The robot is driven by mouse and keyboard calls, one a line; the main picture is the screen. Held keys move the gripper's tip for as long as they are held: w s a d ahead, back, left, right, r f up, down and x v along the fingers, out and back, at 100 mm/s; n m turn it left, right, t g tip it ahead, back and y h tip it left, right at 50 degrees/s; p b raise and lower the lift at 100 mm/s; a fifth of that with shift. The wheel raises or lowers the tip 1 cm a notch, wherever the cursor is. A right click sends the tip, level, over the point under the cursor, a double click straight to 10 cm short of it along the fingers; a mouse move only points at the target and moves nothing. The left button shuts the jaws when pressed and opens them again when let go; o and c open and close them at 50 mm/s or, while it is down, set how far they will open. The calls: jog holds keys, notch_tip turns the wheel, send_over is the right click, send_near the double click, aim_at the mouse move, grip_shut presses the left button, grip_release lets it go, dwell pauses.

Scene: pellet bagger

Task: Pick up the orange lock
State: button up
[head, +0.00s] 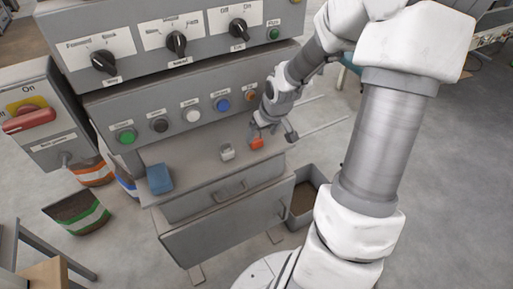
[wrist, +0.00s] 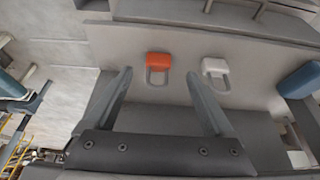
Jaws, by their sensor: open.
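The orange lock (head: 257,143) lies on the grey ledge (head: 205,172) of the machine, near its right end. In the wrist view the orange lock (wrist: 159,59) shows its body with a grey shackle pointing toward my gripper. My gripper (head: 272,133) is at the orange lock in the head view, with its fingers close to it. In the wrist view my gripper (wrist: 160,82) is open, and the lock lies between and just beyond the fingertips. The fingers do not appear to touch it. Nothing is held.
A blue block (head: 159,178) sits at the ledge's left end. Buttons and knobs line the panel (head: 175,115) above. A drawer (head: 228,198) is below, and an open bin (head: 305,198) stands right.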

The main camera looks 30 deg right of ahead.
aim_at(257, 140)
jog(key=b+x, duration=0.1)
jog(key=x, duration=0.1)
jog(key=b+x, duration=0.1)
jog(key=x, duration=0.1)
jog(key=b+x, duration=0.1)
jog(key=x, duration=0.1)
jog(key=shift+w+d+f, duration=0.1)
jog(key=shift+w+f, duration=0.05)
jog(key=shift+w, duration=0.25)
grip_shut()
jog(key=shift+r, duration=0.25)
